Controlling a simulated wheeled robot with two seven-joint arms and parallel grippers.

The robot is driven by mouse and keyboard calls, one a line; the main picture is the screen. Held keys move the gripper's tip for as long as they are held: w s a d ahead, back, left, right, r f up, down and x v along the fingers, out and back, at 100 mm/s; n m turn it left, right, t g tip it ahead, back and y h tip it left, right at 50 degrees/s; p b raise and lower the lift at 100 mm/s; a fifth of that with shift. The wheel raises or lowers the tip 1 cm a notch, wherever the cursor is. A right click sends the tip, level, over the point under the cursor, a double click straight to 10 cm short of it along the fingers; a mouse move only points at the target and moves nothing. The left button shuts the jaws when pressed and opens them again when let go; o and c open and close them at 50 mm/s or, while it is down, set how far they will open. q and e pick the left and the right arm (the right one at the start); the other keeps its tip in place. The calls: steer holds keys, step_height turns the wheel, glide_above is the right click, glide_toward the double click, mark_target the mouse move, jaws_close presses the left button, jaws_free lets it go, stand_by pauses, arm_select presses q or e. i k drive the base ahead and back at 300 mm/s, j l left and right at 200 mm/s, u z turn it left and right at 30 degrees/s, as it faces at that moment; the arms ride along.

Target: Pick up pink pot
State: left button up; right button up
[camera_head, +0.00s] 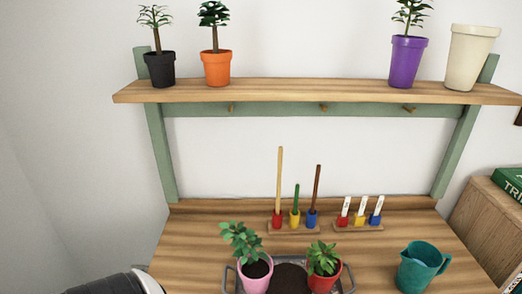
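The pink pot (256,284) stands at the bottom of the head view, at the left end of a grey metal tray (291,261) on the wooden table. A leafy green plant (243,241) grows in it and leans to the left. The lower part of the pot is cut off by the picture's bottom edge. A red pot (323,284) with a green plant stands at the right end of the tray, with dark soil between the two pots. Neither of my grippers is in view.
A teal jug (418,268) stands on the table at the right. Wooden holders with coloured tools (294,228) and labels (359,226) stand behind the tray. A shelf (300,92) above bears black, orange, purple and cream pots. The table left of the tray is clear.

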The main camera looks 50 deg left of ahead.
mark_target(256, 266)
steer(key=i+j+u, duration=0.1)
steer(key=u, duration=0.25)
steer(key=i+j+u, duration=0.1)
steer(key=u, duration=0.25)
steer(key=i+u, duration=0.1)
steer(key=u, duration=0.85)
steer(key=k+l, duration=0.1)
steer(key=l, duration=0.3)
steer(key=k+l, duration=0.1)
steer(key=l, duration=0.3)
steer(key=k+l, duration=0.1)
steer(key=l, duration=0.25)
steer(key=l+u, duration=0.05)
